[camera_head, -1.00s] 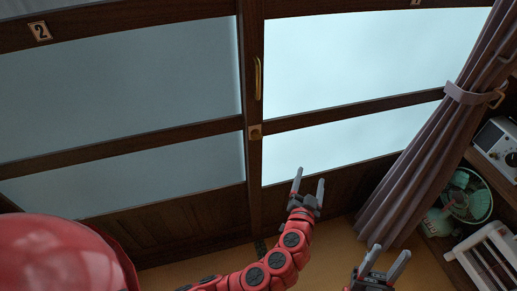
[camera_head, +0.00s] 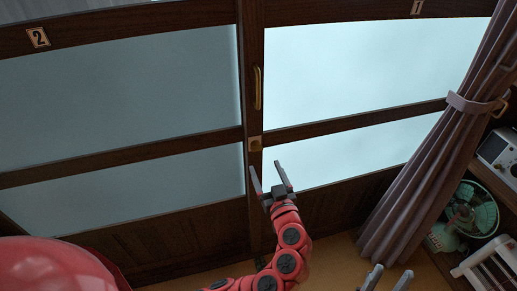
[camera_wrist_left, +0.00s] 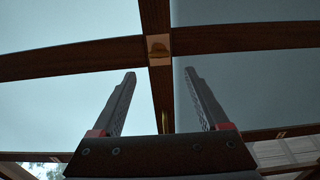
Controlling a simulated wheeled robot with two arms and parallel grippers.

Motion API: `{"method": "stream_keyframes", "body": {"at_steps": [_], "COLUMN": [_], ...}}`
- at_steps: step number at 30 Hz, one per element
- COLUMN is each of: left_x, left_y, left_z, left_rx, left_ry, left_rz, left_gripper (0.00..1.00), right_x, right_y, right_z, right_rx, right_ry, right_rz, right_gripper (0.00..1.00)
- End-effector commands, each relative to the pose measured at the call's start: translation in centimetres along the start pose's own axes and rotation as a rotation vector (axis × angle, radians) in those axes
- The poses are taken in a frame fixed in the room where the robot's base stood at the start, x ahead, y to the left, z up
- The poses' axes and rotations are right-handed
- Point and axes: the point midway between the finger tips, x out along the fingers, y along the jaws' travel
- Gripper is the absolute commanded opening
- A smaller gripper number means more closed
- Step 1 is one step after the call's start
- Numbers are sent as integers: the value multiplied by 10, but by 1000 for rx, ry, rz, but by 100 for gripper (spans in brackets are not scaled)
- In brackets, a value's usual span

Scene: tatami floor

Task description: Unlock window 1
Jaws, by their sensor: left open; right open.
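Window 1 (camera_head: 370,70) is the bright right-hand sliding panel, with a number 1 plate (camera_head: 416,7) on its top rail. A small square brass lock (camera_head: 255,143) sits on the dark upright between the two panels. It also shows in the left wrist view (camera_wrist_left: 159,48), beyond and between the fingertips. My left gripper (camera_head: 266,167) is open and empty, just below the lock and apart from it. In the left wrist view my left gripper (camera_wrist_left: 159,75) has both fingers spread. My right gripper (camera_head: 387,278) is open at the bottom edge, partly cut off.
Window 2 (camera_head: 110,95) is the darker left panel. A brass handle (camera_head: 258,88) is above the lock. A tied curtain (camera_head: 430,170) hangs at the right, beside shelves with a green fan (camera_head: 470,210). The space before the lock is clear.

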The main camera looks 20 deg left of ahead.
Motion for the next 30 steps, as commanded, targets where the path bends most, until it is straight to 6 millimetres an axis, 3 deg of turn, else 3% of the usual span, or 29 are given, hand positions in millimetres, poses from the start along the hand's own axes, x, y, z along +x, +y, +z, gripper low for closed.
{"method": "stream_keyframes", "body": {"at_steps": [3,10,15,23,26,30], "left_x": [29,69,81,82,82,82], "left_y": [-2,1,1,1,1,1], "left_z": [-2,-2,0,0,0,0], "left_rx": [0,2,2,1,1,1], "left_ry": [0,1,0,0,0,0], "left_rz": [-5,1,3,5,5,5], "left_gripper": [78,78,78,78,65,40], "right_x": [7,13,15,14,14,14], "right_y": [0,1,1,1,1,1], "right_z": [-1,-2,-2,-2,-2,-2], "right_rx": [0,0,0,0,0,0], "right_ry": [0,0,0,0,0,0], "right_rz": [0,0,0,0,0,0], "right_gripper": [50,50,50,50,50,50]}}
